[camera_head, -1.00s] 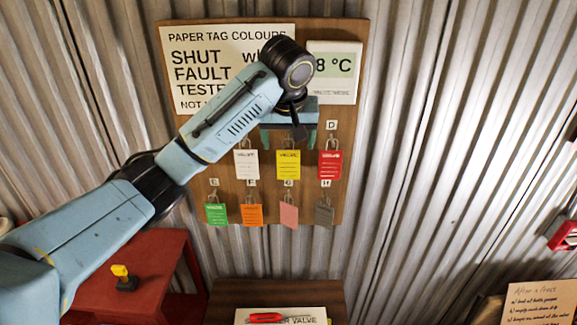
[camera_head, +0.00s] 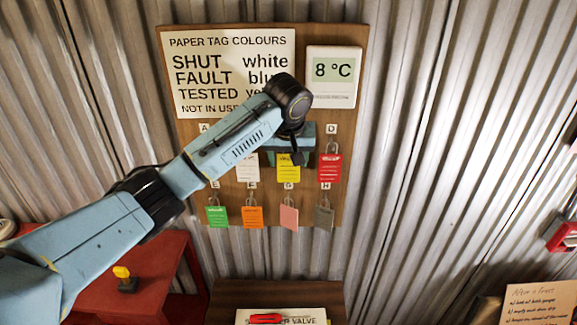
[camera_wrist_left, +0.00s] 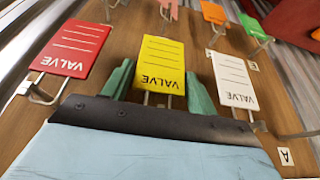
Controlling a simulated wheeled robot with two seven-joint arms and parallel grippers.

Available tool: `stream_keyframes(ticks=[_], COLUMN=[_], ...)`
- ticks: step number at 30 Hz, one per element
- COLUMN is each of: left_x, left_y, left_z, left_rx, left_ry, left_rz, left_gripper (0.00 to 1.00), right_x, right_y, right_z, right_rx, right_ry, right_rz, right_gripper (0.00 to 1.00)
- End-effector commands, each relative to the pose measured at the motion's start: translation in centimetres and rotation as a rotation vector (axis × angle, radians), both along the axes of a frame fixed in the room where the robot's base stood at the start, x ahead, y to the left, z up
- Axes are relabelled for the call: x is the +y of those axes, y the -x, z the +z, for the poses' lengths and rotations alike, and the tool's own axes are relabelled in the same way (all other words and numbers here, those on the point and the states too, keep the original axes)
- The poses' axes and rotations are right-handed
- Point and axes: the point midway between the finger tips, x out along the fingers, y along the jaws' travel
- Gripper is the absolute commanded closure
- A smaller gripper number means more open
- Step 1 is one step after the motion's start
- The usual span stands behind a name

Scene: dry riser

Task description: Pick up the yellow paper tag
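The yellow paper tag (camera_head: 288,172) hangs on a hook in the upper row of the wooden board, between a white tag (camera_head: 247,168) and a red tag (camera_head: 329,169). My left gripper (camera_head: 290,155) is over its upper part in the head view and hides its hook. In the left wrist view the yellow tag (camera_wrist_left: 161,60) shows between the two green fingers of my left gripper (camera_wrist_left: 160,92), which are apart. A gap shows on each side of the tag. My right gripper is not in view.
Green (camera_head: 217,216), orange (camera_head: 252,216), pink (camera_head: 289,217) and grey (camera_head: 324,216) tags hang in the lower row. A tag-colour sign (camera_head: 230,60) and a temperature display (camera_head: 333,72) are above. A red table (camera_head: 160,265) stands at lower left.

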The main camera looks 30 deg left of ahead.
Motion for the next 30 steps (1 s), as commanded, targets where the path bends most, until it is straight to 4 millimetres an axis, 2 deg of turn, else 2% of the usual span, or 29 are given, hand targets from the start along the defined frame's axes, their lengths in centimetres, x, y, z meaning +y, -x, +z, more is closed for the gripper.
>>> stream_keyframes(ticks=[1,6,15,21,26,30], left_x=[0.0,0.0,0.0,-0.1,-0.9,-2.0], left_y=[0.0,0.0,0.0,0.0,1.8,4.0], left_z=[0.0,0.1,0.2,1.7,1.4,1.3], left_rx=[0.000,0.000,-0.002,-0.004,-0.001,0.000], left_ry=[0.000,0.001,0.001,0.002,0.002,0.001], left_rz=[0.000,0.000,-0.001,-0.002,-0.003,-0.006], left_gripper=[0.48,0.71,0.71,0.71,0.71,0.71], right_x=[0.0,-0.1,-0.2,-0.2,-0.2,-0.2], right_y=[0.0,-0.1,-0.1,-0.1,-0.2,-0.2], right_z=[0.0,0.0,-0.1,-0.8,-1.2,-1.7], right_rx=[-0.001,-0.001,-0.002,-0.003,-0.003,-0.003], right_ry=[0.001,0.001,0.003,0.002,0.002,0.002], right_rz=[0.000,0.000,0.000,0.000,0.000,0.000], right_gripper=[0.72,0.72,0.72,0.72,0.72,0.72])
